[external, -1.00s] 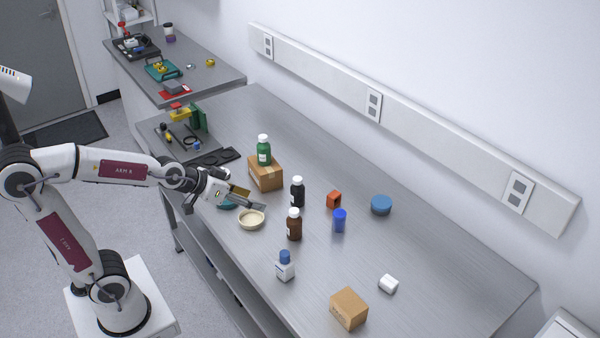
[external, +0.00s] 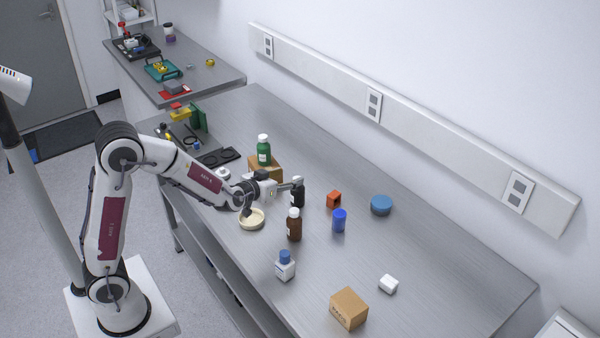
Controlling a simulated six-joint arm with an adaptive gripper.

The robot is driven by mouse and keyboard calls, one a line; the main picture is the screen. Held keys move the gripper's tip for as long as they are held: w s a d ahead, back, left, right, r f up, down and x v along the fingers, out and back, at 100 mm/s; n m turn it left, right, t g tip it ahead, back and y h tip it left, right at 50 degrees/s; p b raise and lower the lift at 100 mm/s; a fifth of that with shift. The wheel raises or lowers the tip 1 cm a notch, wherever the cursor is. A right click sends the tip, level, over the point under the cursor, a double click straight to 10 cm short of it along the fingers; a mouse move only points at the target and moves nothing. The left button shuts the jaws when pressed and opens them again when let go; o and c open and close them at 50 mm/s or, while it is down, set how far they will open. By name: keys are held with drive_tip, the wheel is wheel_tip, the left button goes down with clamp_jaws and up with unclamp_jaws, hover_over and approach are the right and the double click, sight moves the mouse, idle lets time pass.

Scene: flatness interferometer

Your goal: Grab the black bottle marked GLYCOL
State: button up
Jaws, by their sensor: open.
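A black bottle (external: 298,196) with a pale cap stands upright on the steel bench, just behind a brown bottle (external: 294,226). Its label is too small to read. My gripper (external: 294,184) reaches in from the left at the black bottle's upper part, its jaws open. I cannot tell whether the fingers are around the bottle or only beside it, or whether they touch it.
A cream bowl (external: 251,219) lies under my wrist. A white blue-capped bottle (external: 285,267), an orange block (external: 334,199) and a blue cylinder (external: 339,220) stand nearby.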

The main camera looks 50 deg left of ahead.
drive_tip(key=shift+w+a+f+n+y, duration=0.3)
drive_tip(key=shift+w+a+f+y, duration=0.25)
drive_tip(key=shift+a+f+y, duration=0.3)
approach(294, 191)
drive_tip(key=shift+x, duration=2.5)
drive_tip(key=shift+w+a+f, duration=0.2)
drive_tip(key=shift+w+a, duration=0.1)
drive_tip(key=shift+w, duration=0.25)
drive_tip(key=shift+w, duration=0.1)
drive_tip(key=shift+x, duration=3)
drive_tip(key=c, duration=1.3)
